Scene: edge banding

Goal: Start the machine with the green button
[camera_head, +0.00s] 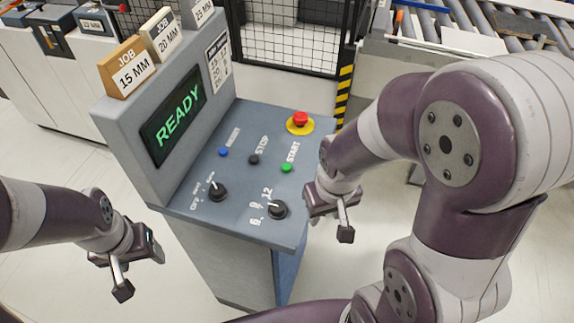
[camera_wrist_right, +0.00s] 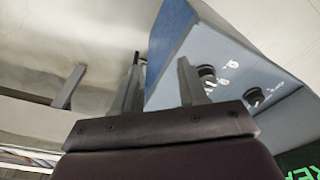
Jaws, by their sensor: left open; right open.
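The green START button (camera_head: 286,168) is on the sloped panel of the grey-blue control console (camera_head: 190,150), below its printed label. My right gripper (camera_head: 338,222) is open and empty beyond the console's right edge, to the right of and lower in the picture than the green button, not touching it. In the right wrist view, its fingers (camera_wrist_right: 160,85) stand apart near the console (camera_wrist_right: 225,45), with two black knobs in view; the green button does not show there. My left gripper (camera_head: 128,272) is open and empty, left of the console. The screen (camera_head: 173,116) reads READY.
The panel also has a blue RESET button (camera_head: 224,152), a black STOP button (camera_head: 254,159), a red emergency stop (camera_head: 300,119) and two black knobs (camera_head: 218,191). JOB blocks (camera_head: 127,68) stand on top of the console. A black fence (camera_head: 285,35) and roller conveyor (camera_head: 480,30) are behind.

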